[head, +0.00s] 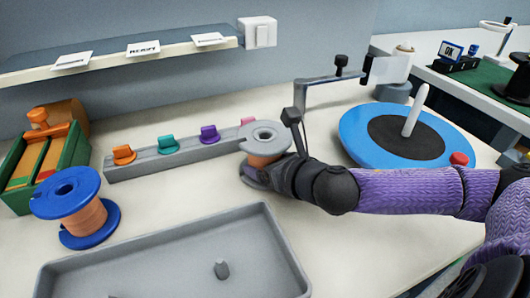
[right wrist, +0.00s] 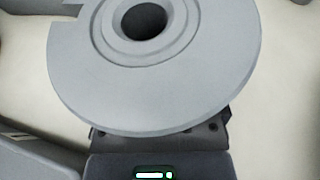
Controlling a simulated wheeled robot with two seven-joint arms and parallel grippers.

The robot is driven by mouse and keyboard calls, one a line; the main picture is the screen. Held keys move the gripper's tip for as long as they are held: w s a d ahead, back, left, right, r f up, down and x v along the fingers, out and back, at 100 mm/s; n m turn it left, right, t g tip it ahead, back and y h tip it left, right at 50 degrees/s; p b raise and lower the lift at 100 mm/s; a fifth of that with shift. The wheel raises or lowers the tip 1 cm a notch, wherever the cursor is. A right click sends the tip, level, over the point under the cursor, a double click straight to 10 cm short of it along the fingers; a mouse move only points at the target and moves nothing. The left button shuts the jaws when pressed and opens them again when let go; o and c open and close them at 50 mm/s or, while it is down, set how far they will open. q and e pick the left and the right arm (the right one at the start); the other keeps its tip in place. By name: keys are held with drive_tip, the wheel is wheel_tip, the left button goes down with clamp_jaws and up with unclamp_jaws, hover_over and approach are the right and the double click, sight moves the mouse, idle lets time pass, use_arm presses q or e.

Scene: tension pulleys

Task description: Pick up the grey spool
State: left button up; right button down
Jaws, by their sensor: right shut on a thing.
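The grey spool (head: 265,137) stands upright on the table in the head view, with an orange winding between its grey flanges. My right gripper (head: 277,168) reaches it from the right at winding height and is shut on it. In the right wrist view the spool's round top flange (right wrist: 155,55) with its dark centre hole fills the upper middle and hides the fingertips. I cannot tell whether the lower flange still touches the table. My left gripper is not in view.
A grey rack (head: 180,157) with several coloured pegs lies just left of the spool. A blue spool (head: 75,205) stands at the left, beside a green box (head: 50,160). A grey tray (head: 170,265) is in front. A blue turntable (head: 365,130) is at the right.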

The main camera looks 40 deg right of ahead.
use_arm(q)
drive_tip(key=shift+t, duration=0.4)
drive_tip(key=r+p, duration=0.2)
drive_tip(key=p, duration=0.1)
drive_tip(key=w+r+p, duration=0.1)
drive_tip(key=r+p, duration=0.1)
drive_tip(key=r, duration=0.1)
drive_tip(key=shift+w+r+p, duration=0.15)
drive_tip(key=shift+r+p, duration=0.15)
drive_tip(key=shift+p, duration=0.1)
use_arm(e)
wheel_tip(320, 180, up, 10)
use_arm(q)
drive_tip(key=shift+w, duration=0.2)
